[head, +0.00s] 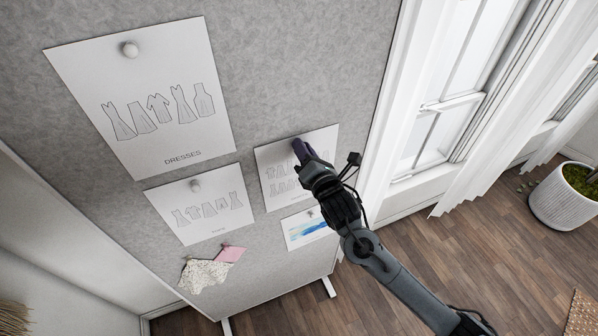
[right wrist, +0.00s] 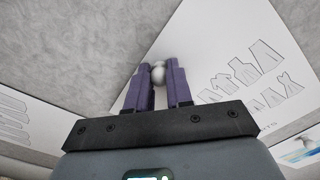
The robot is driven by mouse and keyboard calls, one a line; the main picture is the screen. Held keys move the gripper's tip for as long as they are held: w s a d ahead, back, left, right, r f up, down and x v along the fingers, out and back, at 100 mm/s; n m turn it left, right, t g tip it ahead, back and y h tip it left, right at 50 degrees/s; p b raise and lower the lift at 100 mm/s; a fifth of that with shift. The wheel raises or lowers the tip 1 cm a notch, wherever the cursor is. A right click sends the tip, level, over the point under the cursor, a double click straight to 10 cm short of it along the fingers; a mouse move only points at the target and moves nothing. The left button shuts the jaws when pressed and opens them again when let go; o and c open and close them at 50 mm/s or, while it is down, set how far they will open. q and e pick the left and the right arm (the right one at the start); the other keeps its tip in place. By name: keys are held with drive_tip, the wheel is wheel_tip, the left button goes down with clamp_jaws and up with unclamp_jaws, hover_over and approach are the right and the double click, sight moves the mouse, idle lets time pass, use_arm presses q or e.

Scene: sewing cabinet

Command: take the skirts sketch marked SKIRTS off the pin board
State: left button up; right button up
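The skirts sketch (head: 274,178) is a white sheet of drawn outlines on the right part of the grey pin board, above a small blue watercolour. In the right wrist view the sketch (right wrist: 235,60) shows skirt outlines and the end of its label, "RTS". My right gripper (head: 299,146) is at the sketch's top edge and covers part of it. In the right wrist view its purple fingers (right wrist: 158,76) are on both sides of a round white pin (right wrist: 157,70), with no clear gap, and look shut on it. My left gripper is out of view.
The pin board (head: 300,60) also carries a large DRESSES sketch (head: 150,140), a smaller sketch (head: 200,230), fabric swatches (head: 205,274) and the watercolour (head: 296,234). A window (head: 440,130) and a potted plant (head: 565,200) are to the right. Wooden floor (head: 450,250) lies below.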

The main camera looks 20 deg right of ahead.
clamp_jaws()
drive_tip(key=shift+r, duration=0.1)
